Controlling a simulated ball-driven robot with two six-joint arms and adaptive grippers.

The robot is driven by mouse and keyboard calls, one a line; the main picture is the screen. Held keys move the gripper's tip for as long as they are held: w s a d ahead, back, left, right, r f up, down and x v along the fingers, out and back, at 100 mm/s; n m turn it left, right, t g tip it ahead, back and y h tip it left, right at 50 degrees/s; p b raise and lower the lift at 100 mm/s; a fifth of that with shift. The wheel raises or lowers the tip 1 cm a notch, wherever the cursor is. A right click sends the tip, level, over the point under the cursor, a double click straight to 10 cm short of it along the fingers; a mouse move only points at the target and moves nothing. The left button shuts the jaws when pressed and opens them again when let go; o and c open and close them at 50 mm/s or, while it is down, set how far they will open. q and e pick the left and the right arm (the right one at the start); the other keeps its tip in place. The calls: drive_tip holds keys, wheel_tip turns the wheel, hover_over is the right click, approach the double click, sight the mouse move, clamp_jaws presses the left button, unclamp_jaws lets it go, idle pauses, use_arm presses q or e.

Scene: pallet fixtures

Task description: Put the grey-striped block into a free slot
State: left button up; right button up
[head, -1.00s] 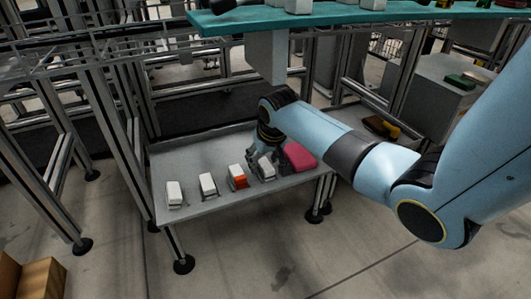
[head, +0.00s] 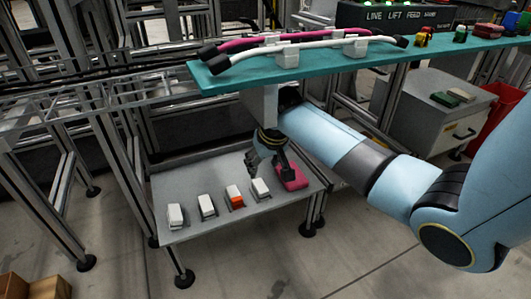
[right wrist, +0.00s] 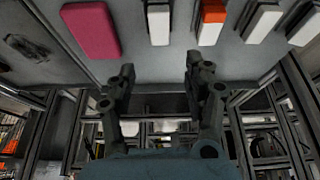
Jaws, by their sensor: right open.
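Several white blocks stand in a row on a low grey tray table (head: 240,218). The rightmost white block (head: 260,188) shows also in the right wrist view (right wrist: 158,25). Beside it is a white block with an orange part (head: 234,196), then two more white blocks (head: 206,205) and (head: 175,216). No grey stripe is clear on any block at this size. My right gripper (head: 268,168) is open and empty, above and behind the rightmost white block. In the right wrist view its fingers (right wrist: 160,75) are spread apart with nothing between them. My left gripper is not in view.
A magenta block (head: 293,179) lies right of the row, close to my right gripper. A teal shelf (head: 320,68) with cables and small parts is above the tray table. The table's front strip is bare. A grey cabinet (head: 440,115) stands at right.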

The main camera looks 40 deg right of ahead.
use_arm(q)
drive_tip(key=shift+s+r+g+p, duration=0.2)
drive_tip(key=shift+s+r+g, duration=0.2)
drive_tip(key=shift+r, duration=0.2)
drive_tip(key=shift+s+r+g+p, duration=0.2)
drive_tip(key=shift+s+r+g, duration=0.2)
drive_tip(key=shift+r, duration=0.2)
use_arm(e)
drive_tip(key=s+a+r+n, duration=0.1)
drive_tip(key=s+a+r, duration=0.1)
drive_tip(key=s, duration=0.8)
drive_tip(key=s+a+r+n, duration=0.1)
drive_tip(key=s+a+r, duration=0.2)
drive_tip(key=s, duration=0.8)
drive_tip(key=s+a+r+n+g+y, duration=0.1)
drive_tip(key=s+a, duration=0.3)
drive_tip(key=s, duration=0.7)
drive_tip(key=shift+a+r+n, duration=0.3)
drive_tip(key=shift+r+n, duration=0.1)
drive_tip(key=shift+r, duration=0.3)
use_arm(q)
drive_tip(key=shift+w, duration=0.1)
use_arm(e)
drive_tip(key=shift+w, duration=0.1)
